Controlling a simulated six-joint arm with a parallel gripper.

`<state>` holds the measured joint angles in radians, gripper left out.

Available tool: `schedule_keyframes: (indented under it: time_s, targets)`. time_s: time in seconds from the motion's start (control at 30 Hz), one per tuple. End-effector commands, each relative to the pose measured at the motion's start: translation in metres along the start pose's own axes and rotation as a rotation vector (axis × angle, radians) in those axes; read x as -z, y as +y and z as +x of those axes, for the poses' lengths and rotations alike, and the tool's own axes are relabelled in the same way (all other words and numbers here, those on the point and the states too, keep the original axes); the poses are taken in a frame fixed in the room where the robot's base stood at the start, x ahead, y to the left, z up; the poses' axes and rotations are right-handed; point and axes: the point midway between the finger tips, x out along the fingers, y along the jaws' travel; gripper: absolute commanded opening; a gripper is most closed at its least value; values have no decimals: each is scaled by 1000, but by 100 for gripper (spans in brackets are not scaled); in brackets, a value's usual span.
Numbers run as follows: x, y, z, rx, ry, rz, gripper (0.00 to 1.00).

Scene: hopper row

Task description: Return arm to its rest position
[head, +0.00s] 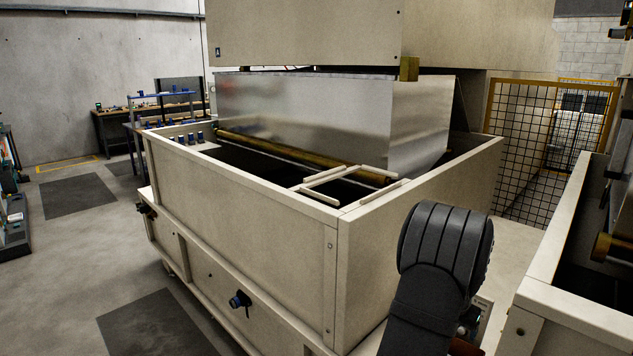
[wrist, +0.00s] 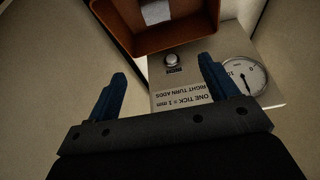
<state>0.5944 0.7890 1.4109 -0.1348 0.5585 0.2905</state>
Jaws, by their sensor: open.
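My gripper (wrist: 161,68) shows in the wrist view with its two blue fingers spread apart and nothing between them. Its fingertips point toward a pale panel (wrist: 188,80) with a printed label about ticks and right turns. I cannot tell the distance to the panel. In the head view my dark arm stands at the lower right, in front of the corner of the large beige hopper (head: 285,255). The gripper itself is hidden there behind the arm.
A small knob (wrist: 172,60) and a round dial gauge (wrist: 243,77) sit on the panel. An open orange-brown bin (wrist: 130,42) is above it. In the head view a second beige hopper (head: 575,325) stands close at the right. Open floor (head: 75,260) lies at the left.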

Motion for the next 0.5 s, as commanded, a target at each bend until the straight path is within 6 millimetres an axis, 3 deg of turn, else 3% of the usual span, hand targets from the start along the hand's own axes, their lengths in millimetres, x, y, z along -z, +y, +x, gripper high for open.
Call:
schedule_keyframes:
  time_s: [0.27, 0.5]
  targets:
    - [1, 0, -49, 1, 3, -1, 79]
    - [-1, 0, -8, -1, -4, 0, 79]
